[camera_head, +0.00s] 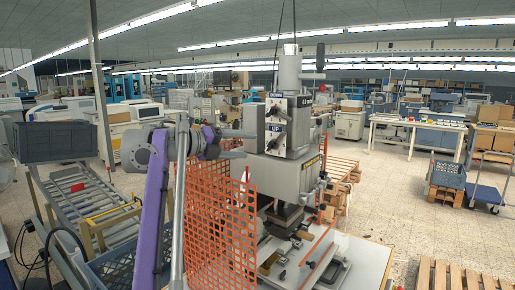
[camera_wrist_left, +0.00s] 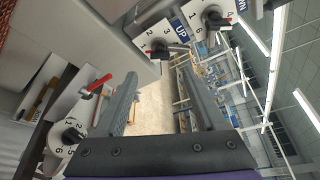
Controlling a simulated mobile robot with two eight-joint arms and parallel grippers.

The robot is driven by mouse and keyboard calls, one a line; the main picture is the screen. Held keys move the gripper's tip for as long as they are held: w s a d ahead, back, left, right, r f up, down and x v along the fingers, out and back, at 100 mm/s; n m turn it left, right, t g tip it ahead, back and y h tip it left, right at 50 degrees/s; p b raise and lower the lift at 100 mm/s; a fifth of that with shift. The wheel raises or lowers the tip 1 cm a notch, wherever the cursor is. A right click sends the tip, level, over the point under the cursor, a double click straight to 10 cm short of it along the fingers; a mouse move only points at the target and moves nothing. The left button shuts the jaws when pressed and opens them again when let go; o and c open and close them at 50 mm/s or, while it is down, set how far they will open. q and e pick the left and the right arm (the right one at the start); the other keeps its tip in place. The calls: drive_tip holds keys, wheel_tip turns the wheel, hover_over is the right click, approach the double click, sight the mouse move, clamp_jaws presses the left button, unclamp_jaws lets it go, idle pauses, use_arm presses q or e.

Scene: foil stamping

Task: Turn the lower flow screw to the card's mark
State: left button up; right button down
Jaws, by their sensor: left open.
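The press (camera_head: 297,150) carries two white numbered dials on a grey block. The lower dial (camera_wrist_left: 155,38), beside the blue UP label (camera_wrist_left: 180,29), has a dark screw at its centre; its exact setting is too small to read. The upper dial (camera_wrist_left: 213,20) has a dark screw with a red mark. My left gripper (camera_head: 243,143) is open and empty, left of the dial block. In the left wrist view its fingers (camera_wrist_left: 158,68) point toward the lower dial, apart from it. I cannot make out the card. My right gripper is not in view.
Another numbered dial (camera_wrist_left: 68,135) and a red-tipped lever (camera_wrist_left: 100,82) lie left of the fingers in the left wrist view. An orange mesh guard (camera_head: 220,220) stands before the press. A roller conveyor (camera_head: 85,195) is at left.

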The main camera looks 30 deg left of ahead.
use_arm(q)
drive_tip(key=shift+v, duration=1.65)
